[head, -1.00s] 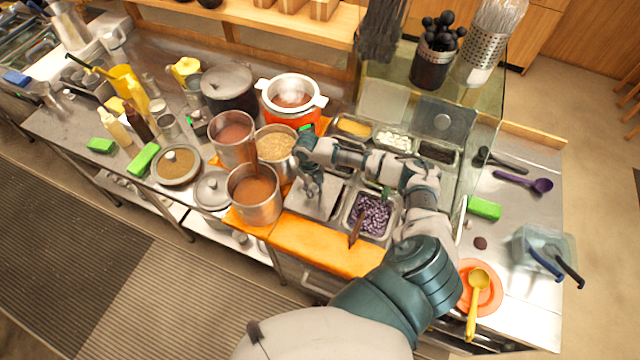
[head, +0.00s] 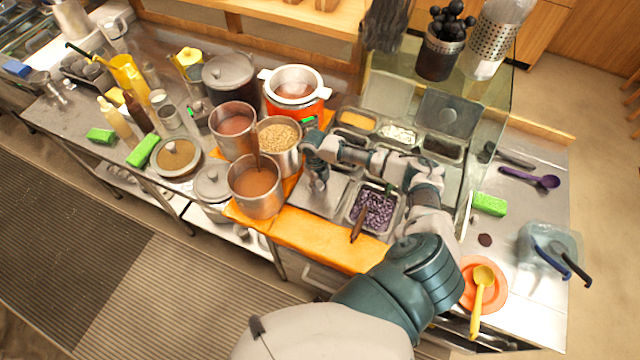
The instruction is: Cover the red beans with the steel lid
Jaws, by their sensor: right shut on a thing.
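The beans (head: 373,212), dark purple-red, lie in an open steel pan in the front row of the counter's inset pans. A brown-handled utensil (head: 359,224) sticks out over the pan's front left edge. The steel lid (head: 303,196) is a flat plate just left of the bean pan. My right gripper (head: 317,186) points down over this lid and is shut on its handle. The fingertips and handle are small, so the exact grip is hard to see. I cannot tell whether the lid is lifted or resting. My left gripper is not in view.
Steel pots of brown liquid (head: 255,190) and grain (head: 279,136) stand close left of the gripper. An orange board (head: 310,243) runs along the front. Behind are pans of toppings (head: 398,133) with raised lids (head: 447,115) and a glass guard. An orange plate with a yellow ladle (head: 482,290) lies right.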

